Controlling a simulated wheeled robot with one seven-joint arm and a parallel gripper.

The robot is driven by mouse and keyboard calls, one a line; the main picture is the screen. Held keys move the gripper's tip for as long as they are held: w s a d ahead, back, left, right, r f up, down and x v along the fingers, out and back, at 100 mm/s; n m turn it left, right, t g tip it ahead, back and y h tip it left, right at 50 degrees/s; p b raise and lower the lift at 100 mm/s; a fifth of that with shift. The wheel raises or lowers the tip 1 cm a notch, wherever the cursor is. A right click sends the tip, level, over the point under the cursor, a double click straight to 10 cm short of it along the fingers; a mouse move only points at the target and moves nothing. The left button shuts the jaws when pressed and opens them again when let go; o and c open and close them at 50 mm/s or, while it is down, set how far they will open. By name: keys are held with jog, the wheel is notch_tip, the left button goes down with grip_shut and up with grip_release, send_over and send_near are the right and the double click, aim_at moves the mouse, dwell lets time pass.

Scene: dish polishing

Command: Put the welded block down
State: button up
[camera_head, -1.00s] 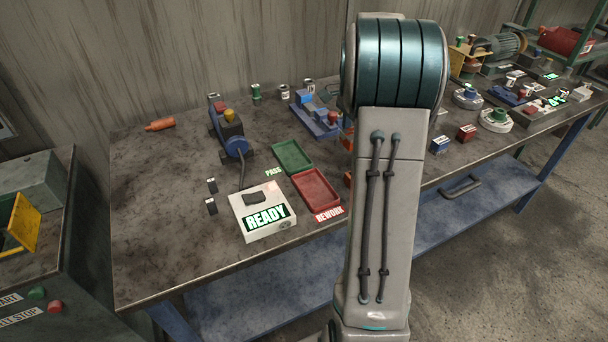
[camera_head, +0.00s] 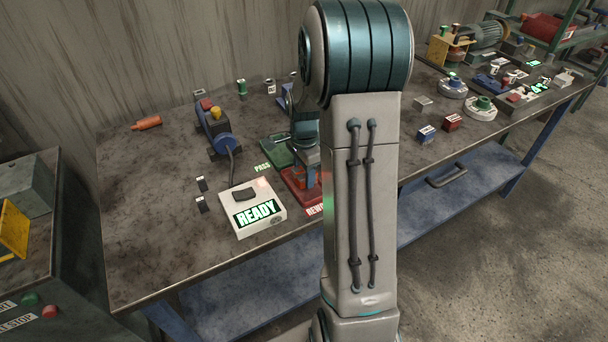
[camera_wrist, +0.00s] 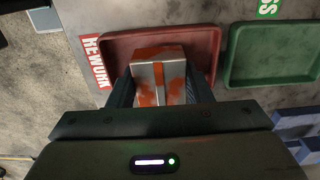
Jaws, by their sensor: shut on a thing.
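The welded block (camera_wrist: 158,80) is silver-grey with orange patches and an orange stripe. In the wrist view it sits between the two fingers of my gripper (camera_wrist: 160,90), which is shut on it. The block overlaps the red REWORK tray (camera_wrist: 208,42) in that view; I cannot tell whether it touches the tray floor. In the head view my gripper (camera_head: 306,172) is low at the red tray (camera_head: 290,185), and my arm hides part of both. The green PASS tray (camera_wrist: 275,55) is beside the red one and empty in the wrist view.
A white box reading READY (camera_head: 256,208) stands left of the red tray, with a blue machine (camera_head: 217,132) behind it. Small blue (camera_head: 427,134) and red (camera_head: 452,122) blocks stand to the right.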

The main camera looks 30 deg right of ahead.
jog(key=shift+f, duration=0.85)
jog(key=shift+f, duration=0.2)
jog(key=o, duration=1.3)
